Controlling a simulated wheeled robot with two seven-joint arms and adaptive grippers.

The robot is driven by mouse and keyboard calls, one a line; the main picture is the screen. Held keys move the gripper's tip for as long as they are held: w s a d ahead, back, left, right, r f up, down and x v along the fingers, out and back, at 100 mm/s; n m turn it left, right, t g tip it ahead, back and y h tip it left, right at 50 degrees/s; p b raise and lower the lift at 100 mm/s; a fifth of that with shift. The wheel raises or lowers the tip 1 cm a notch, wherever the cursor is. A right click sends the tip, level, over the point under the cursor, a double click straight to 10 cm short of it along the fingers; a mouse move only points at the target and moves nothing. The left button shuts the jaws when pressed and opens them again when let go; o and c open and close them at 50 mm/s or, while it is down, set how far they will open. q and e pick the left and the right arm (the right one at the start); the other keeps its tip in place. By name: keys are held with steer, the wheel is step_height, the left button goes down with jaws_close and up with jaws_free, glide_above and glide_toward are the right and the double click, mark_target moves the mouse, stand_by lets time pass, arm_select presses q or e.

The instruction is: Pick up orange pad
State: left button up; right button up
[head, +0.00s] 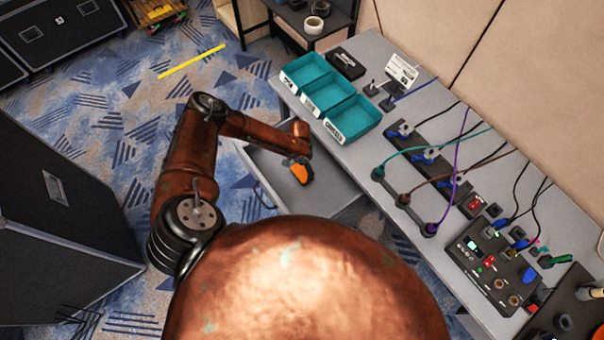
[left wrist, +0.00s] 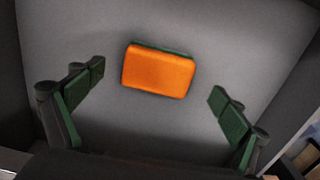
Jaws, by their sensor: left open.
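The orange pad (left wrist: 158,74) is a small rounded block with a dark green edge. It lies on the grey floor of an open drawer (head: 335,197), and it also shows in the head view (head: 299,173). My left gripper (head: 297,161) reaches down into the drawer over the pad. In the left wrist view its two green-padded fingers (left wrist: 156,84) are wide apart, one on each side of the pad, with clear gaps. Nothing is between them in a grip. My right gripper is not in view.
The drawer walls surround the pad. Above is a grey bench (head: 345,155) with teal bins (head: 352,119), cables and a control box (head: 492,262). A dark case (head: 60,215) stands at left. A yellow strip (head: 192,61) lies on the patterned carpet.

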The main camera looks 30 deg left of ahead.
mark_target(299, 173)
arm_select(q)
steer(key=f, duration=0.5)
steer(key=shift+s+f+b, duration=0.2)
steer(key=shift+f+b, duration=0.1)
steer(key=shift+b, duration=0.05)
steer(key=shift+c, duration=0.7)
steer(key=c, duration=1.1)
